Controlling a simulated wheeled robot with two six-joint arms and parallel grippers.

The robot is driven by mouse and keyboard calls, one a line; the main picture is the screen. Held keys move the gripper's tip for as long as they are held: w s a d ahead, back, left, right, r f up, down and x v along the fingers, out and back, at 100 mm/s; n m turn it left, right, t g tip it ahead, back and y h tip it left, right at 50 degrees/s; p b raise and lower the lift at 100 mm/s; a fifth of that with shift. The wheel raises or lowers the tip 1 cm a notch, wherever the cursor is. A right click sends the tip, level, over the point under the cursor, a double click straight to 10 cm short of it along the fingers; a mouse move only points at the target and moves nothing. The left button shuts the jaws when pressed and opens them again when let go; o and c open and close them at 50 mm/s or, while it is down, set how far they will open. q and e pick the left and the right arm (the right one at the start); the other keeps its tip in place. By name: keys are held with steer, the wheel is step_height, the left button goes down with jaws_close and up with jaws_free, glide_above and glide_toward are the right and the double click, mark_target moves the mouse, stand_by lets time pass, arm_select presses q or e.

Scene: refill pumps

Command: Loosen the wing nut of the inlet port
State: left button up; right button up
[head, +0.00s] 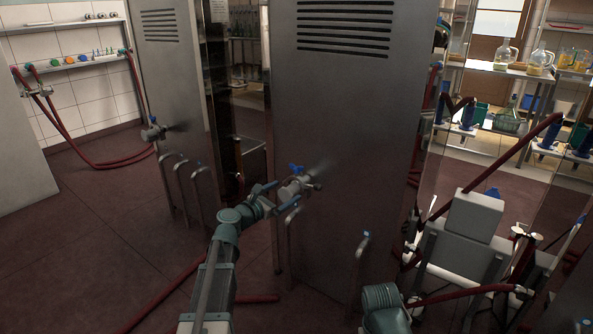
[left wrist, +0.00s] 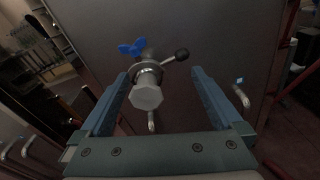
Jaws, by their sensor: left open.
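The inlet port (head: 296,188) is a metal fitting on the front of the middle steel cabinet. Its blue wing nut (head: 296,168) sits on top, and in the left wrist view the wing nut (left wrist: 131,48) shows at the upper left of the port. A pale hexagonal end (left wrist: 146,95) faces my left wrist camera, and a lever with a dark ball (left wrist: 182,54) sticks out to the right. My left gripper (head: 277,195) is open, its blue fingers to either side of the port's front end, with a gap on both sides. The wing nut lies beyond the fingertips. My right gripper is out of view.
A second valve (head: 153,132) is on the left cabinet. A red hose (head: 165,293) lies on the floor. Shelves with bottles stand at the right back.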

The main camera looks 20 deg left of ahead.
mark_target(296, 168)
arm_select(q)
steer(key=w+n, duration=0.1)
steer(key=w, duration=0.3)
steer(key=w+r+n+t, duration=0.1)
steer(key=w, duration=0.4)
steer(key=w+n+y, duration=0.1)
steer(key=w, duration=0.4)
steer(key=shift+w+d+r+t, duration=0.15)
steer(key=shift+d+r+t, duration=0.05)
steer(key=shift+r+t, duration=0.15)
steer(key=c, duration=1.3)
